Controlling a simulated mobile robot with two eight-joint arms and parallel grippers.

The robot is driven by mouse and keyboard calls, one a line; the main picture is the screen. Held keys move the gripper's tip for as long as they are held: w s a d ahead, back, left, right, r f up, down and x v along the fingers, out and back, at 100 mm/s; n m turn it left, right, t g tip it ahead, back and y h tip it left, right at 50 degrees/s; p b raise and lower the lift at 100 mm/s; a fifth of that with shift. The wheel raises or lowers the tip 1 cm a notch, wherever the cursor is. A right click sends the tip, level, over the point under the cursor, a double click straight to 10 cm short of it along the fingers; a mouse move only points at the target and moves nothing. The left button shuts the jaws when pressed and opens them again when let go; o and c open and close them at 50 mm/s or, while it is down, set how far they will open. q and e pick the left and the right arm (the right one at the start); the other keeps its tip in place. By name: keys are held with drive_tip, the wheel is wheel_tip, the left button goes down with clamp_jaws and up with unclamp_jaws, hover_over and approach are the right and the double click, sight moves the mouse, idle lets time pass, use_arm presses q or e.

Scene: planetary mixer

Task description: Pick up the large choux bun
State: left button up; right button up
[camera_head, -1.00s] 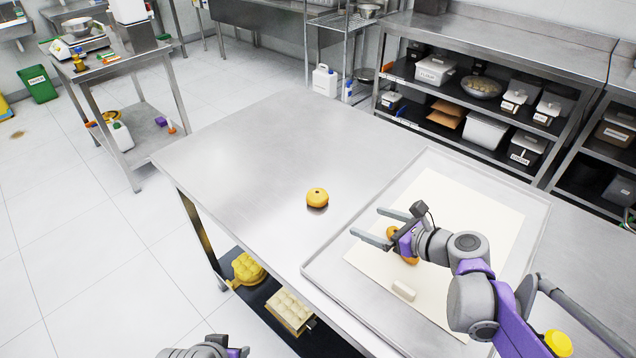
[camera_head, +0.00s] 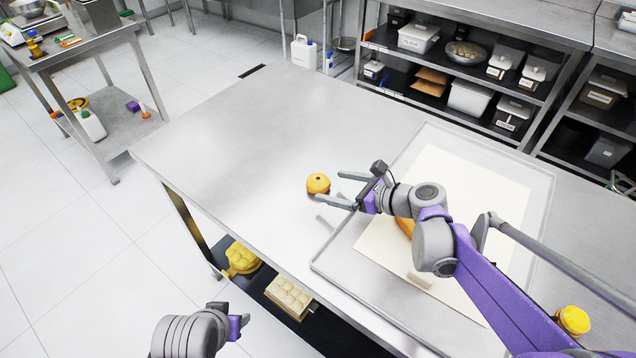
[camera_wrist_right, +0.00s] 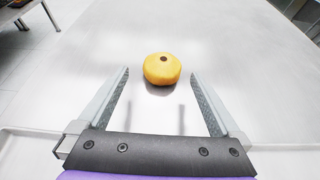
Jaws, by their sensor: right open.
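The large choux bun (camera_head: 318,183) is a round golden-orange bun with a small dark hole on top. It sits on the bare steel table, left of the tray. My right gripper (camera_head: 328,188) is open and empty above the table, its fingertips pointing left toward the bun. In the right wrist view the bun (camera_wrist_right: 162,69) lies just beyond the fingertips (camera_wrist_right: 160,72), centred between the two fingers and apart from them. My left gripper (camera_head: 237,325) is at the bottom, away from the table; its jaws are too unclear to read.
A tray (camera_head: 540,222) with a pale sheet (camera_head: 490,190) lies under my right arm. An orange pastry (camera_head: 404,226) and a small pale block (camera_head: 421,279) are on it. The table's (camera_head: 250,130) left part is clear. Yellow moulds (camera_head: 241,257) sit on the shelf below.

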sight(325, 184)
drive_tip(key=x, duration=0.5)
drive_tip(key=shift+w+d+f, duration=0.15)
drive_tip(key=c, duration=1.2)
